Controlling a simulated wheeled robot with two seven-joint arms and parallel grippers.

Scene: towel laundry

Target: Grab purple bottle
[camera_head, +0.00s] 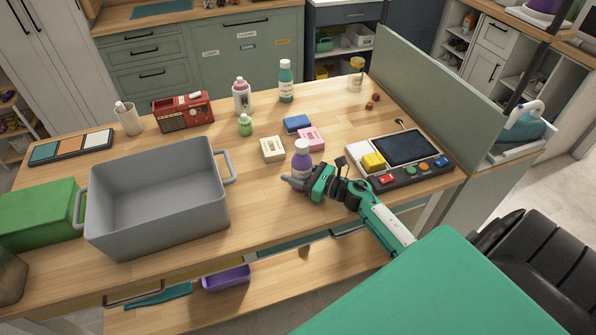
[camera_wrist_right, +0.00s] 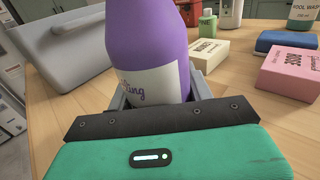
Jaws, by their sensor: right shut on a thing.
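The purple bottle (camera_head: 301,159) stands on the wooden table to the right of the grey tub, with a white cap and a pale label. In the right wrist view the purple bottle (camera_wrist_right: 148,50) is upright between the fingers, its cap out of frame. My right gripper (camera_head: 297,180) is shut on the bottle's lower part. In the wrist view the fingers (camera_wrist_right: 158,92) sit on both sides of it, and the bottle's base is hidden by the gripper. My left gripper is not in view.
An empty grey tub (camera_head: 158,200) stands left of the bottle. Soap bars, white (camera_head: 272,149), pink (camera_head: 312,138) and blue (camera_head: 297,123), lie just behind it. A control panel (camera_head: 401,160) is on the right. A green bottle (camera_head: 245,125) stands farther back.

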